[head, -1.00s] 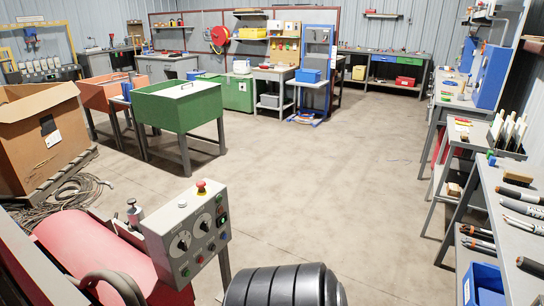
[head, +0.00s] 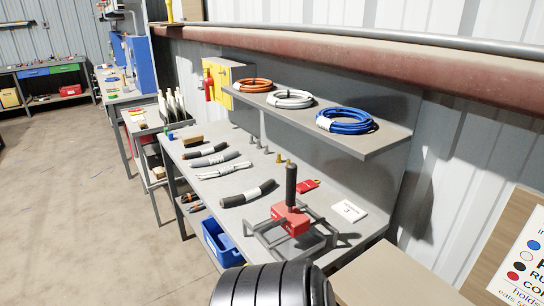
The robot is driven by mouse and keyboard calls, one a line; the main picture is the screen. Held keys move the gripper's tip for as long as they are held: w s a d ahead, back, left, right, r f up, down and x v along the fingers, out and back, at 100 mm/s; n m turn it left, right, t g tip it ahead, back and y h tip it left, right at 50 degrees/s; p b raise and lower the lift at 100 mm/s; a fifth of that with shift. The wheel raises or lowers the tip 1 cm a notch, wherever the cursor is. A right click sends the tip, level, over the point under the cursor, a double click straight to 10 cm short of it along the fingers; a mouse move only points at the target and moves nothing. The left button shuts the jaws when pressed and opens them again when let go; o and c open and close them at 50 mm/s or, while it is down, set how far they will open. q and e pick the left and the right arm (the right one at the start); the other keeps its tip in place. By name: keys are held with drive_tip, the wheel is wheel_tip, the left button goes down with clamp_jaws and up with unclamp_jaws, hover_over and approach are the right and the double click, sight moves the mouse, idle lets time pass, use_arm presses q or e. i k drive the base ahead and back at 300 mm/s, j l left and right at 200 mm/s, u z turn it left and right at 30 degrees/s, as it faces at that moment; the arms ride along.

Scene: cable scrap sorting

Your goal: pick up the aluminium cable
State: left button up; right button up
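Several short cable pieces lie side by side on the grey workbench (head: 208,187) in the head view. A dark piece with a pale band (head: 197,153) lies farthest back. In front of it is a grey piece (head: 222,159). Then comes a bare-looking, silvery stranded piece (head: 235,168), and nearest is a thick black piece with a white label (head: 262,189). The silvery one looks most like aluminium, but I cannot read any label. Neither of my grippers is in view.
A red device on a grey frame (head: 290,218) with an upright black handle stands at the bench's near end. A shelf (head: 384,138) above holds orange, white and blue cable coils. A blue bin (head: 219,240) sits below. The floor at left is clear.

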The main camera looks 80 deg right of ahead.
sight(213, 161)
drive_tip(key=z, duration=2.9)
drive_tip(key=i+j+z, duration=0.3)
drive_tip(key=j+z, duration=0.25)
drive_tip(key=i+j+z, duration=0.3)
drive_tip(key=j, duration=0.15)
drive_tip(key=k, duration=0.1)
